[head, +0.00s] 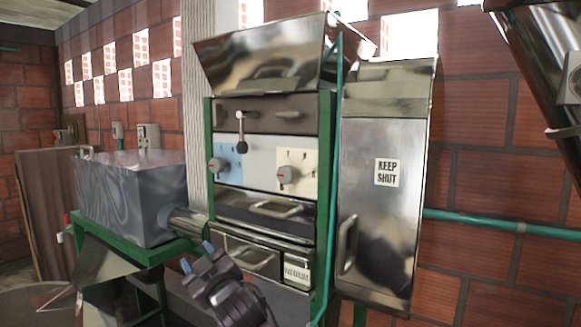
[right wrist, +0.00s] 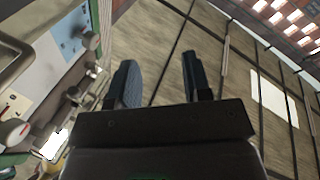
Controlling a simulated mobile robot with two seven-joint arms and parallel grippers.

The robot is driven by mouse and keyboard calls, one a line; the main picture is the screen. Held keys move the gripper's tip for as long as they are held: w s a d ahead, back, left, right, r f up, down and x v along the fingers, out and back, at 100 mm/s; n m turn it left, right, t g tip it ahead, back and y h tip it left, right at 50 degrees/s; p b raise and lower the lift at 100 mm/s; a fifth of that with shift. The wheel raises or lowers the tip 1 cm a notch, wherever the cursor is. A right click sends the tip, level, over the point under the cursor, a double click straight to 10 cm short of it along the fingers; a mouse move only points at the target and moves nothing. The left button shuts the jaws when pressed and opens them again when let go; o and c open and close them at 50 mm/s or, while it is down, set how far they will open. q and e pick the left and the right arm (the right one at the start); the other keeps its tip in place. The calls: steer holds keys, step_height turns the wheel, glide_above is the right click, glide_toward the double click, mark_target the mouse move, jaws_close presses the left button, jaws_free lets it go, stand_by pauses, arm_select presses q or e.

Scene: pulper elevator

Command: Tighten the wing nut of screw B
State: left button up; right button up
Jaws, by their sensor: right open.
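The green-framed machine carries a grey knob (head: 217,165) on a blue panel and a second grey knob (head: 288,174) with a red mark on a cream panel. A lever with a dark ball end (head: 240,117) hangs above them. No readable mark says which part is screw B, and I cannot make out a wing nut for certain. My right gripper (head: 196,256) is open and empty, low in front of the machine's lower drawers, below the knobs and apart from them. In the right wrist view its fingers (right wrist: 157,75) are spread with nothing between them. My left gripper is not in view.
A grey metal box (head: 130,195) stands on a green stand at the left. A tall steel door marked KEEP SHUT (head: 385,200) is at the right. Drawer handles (head: 275,208) stick out of the machine. A green pipe (head: 480,222) runs along the brick wall.

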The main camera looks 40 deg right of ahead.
mark_target(288, 114)
step_height(288, 114, up, 32)
steer(key=s+d+h, duration=0.1)
steer(key=d+h, duration=0.1)
steer(key=h, duration=1.1)
steer(key=s+d+f+m+g+h, duration=0.3)
steer(key=s+d+g+h, duration=0.4)
steer(key=g, duration=0.6)
arm_select(q)
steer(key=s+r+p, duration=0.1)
steer(key=p, duration=0.1)
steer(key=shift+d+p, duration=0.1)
steer(key=shift+p, duration=0.3)
arm_select(e)
steer(key=shift+y, duration=0.6)
steer(key=x, duration=1.1)
steer(key=shift+d+f, duration=0.1)
steer(key=shift+d, duration=0.3)
steer(key=shift+s, duration=0.1)
jaws_close()
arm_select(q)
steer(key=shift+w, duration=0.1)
